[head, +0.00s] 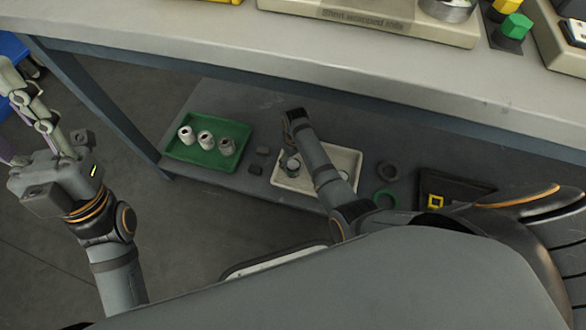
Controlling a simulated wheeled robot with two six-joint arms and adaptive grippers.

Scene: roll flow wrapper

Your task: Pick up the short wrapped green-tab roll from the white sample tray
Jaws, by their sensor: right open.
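The white tray (345,157) lies on the lower shelf under the bench, partly covered by my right arm. A small grey-white roll (293,165) stands in its left part, and part of another shows right of my arm (343,175). I cannot make out a green tab on either. My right gripper (290,138) is over the tray's far left edge, open, its fingers largely hidden by the wrist. I see nothing held in it. My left gripper (35,112) is raised at the far left, away from the tray; its jaw opening is unclear.
A green tray (180,152) with three whitish rolls (206,140) is left on the shelf. Dark rings (387,170), a green ring (385,198) and a black case (455,187) are at right.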

